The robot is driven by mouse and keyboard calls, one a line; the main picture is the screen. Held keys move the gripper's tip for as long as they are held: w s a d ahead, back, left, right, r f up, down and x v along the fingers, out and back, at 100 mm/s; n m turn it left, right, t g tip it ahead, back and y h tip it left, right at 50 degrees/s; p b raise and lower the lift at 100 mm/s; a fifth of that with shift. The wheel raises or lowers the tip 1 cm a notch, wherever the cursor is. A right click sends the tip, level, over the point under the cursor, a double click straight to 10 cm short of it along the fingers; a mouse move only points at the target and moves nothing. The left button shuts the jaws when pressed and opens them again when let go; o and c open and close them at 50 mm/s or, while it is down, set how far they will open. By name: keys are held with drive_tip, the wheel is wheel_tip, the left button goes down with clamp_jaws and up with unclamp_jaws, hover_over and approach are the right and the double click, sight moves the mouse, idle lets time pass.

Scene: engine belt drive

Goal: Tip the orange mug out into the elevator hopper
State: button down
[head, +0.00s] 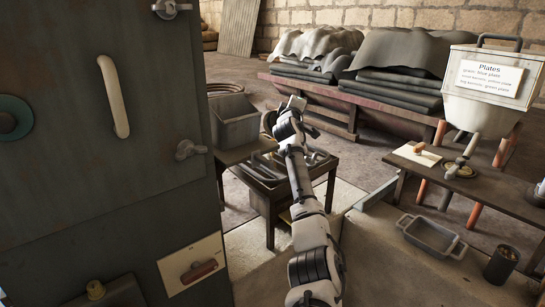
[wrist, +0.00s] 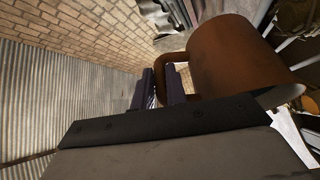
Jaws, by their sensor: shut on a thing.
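The orange mug (wrist: 235,58) fills the upper right of the wrist view and looks brown-orange. My gripper (wrist: 160,84) has its dark fingers shut on the mug's handle. The mug's inside is not visible, and I cannot tell its exact tilt. In the head view my gripper (head: 291,107) is out in front at the arm's far end, and the mug is mostly hidden there. A grey open-topped box (head: 236,132), possibly the elevator hopper, stands just left of my gripper. I see no label on it.
A tall dark cabinet (head: 110,160) stands close at left. A low table with metal parts (head: 268,182) is below my arm. At right are a cream bin labelled Plates (head: 485,112), a bench (head: 480,190), a grey tray (head: 431,235) and a dark cup (head: 501,264).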

drive_tip(key=shift+s+a+f+t+b, duration=0.15)
drive_tip(key=shift+s+f+t+b, duration=0.15)
drive_tip(key=shift+b, duration=0.4)
